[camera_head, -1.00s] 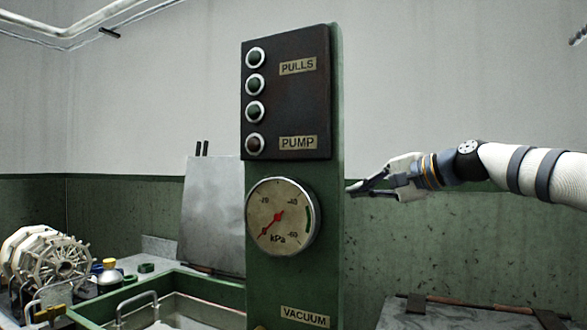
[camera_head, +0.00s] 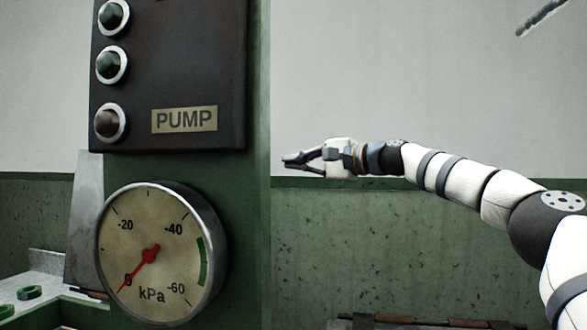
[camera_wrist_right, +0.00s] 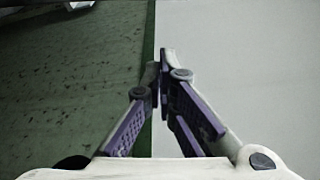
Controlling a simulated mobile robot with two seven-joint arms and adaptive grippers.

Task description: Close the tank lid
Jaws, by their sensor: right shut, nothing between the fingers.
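A grey metal plate, which looks like a raised tank lid (camera_head: 84,225), stands upright at the left, partly hidden behind the green panel post. A second lid's hinge edge (camera_head: 420,323) shows at the bottom right; the rest of it is below the picture. My right gripper (camera_head: 287,162) is shut and empty, in front of the back wall and right of the post. It is above the second lid's edge and apart from both plates. Its closed fingers also show in the right wrist view (camera_wrist_right: 161,75). My left gripper is not in view.
The green post (camera_head: 262,230) carries a dark button box (camera_head: 200,60) labelled PUMP and a round kPa gauge (camera_head: 160,255), its red needle near 0. A green ring (camera_head: 29,293) lies on the ledge at lower left. The space around my right gripper looks clear.

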